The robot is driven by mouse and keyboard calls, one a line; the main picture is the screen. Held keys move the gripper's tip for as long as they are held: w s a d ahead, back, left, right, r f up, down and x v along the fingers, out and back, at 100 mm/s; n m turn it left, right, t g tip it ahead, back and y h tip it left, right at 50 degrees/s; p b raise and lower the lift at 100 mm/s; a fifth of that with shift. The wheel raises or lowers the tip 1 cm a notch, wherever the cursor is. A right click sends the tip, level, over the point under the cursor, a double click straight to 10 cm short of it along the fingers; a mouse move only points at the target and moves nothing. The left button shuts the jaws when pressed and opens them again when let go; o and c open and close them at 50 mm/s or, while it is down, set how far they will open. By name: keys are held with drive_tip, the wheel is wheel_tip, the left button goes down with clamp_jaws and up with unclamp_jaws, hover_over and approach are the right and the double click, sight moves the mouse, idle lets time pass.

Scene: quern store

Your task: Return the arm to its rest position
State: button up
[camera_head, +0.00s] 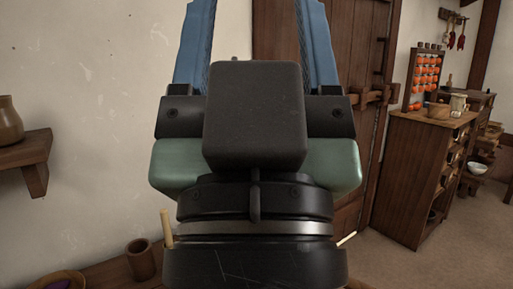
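My gripper (257,18) fills the middle of the head view, seen from behind, with its fingers pointing up. The two blue fingers stand wide apart, and their far tips run out of the top of the picture. Only wall and door show between the visible parts of the fingers, with nothing held there. The black and green gripper body and my dark wrist hide what lies behind them.
A wooden door (349,45) is behind the gripper. A wooden cabinet (409,175) stands at right, with a bowl (438,111) and a mug (458,105) on top. A wall shelf (30,155) holds a brown jar (8,121) at left. A wooden cup (140,260) stands on a wooden surface below. Floor shows at lower right.

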wheel_tip(320, 180, up, 26)
drive_tip(key=p, duration=2.4)
drive_tip(key=shift+r, duration=0.2)
drive_tip(key=shift+w+r, duration=0.1)
drive_tip(key=shift+r, duration=0.05)
drive_tip(key=shift+c, duration=1.2)
